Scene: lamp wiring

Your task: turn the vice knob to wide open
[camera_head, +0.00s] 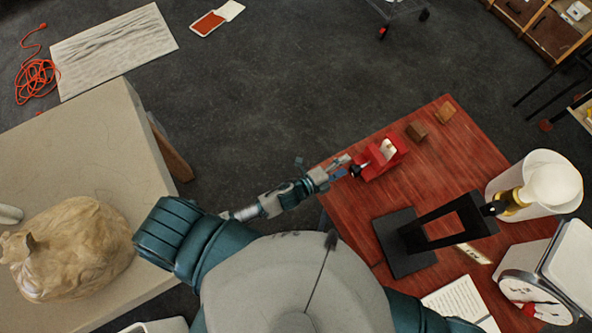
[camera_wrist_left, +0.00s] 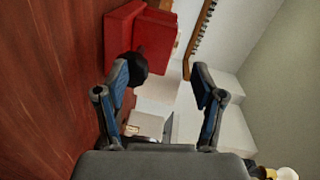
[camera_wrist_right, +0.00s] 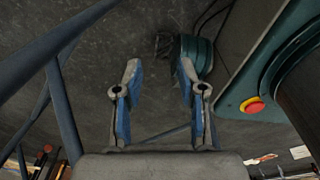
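The red vice (camera_head: 384,158) sits on the wooden table's far left edge. Its black knob (camera_head: 356,171) faces my left gripper (camera_head: 339,168). In the left wrist view the vice (camera_wrist_left: 156,38) is ahead, and the dark knob (camera_wrist_left: 136,68) is at the left finger, partly hidden by it. There my left gripper (camera_wrist_left: 162,85) is open, with a wide gap between its blue-padded fingers. Whether the finger touches the knob I cannot tell. My right gripper (camera_wrist_right: 158,85) is open and empty in the right wrist view, above the dark floor; the head view does not show it.
A beige table (camera_head: 90,130) stands at left.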

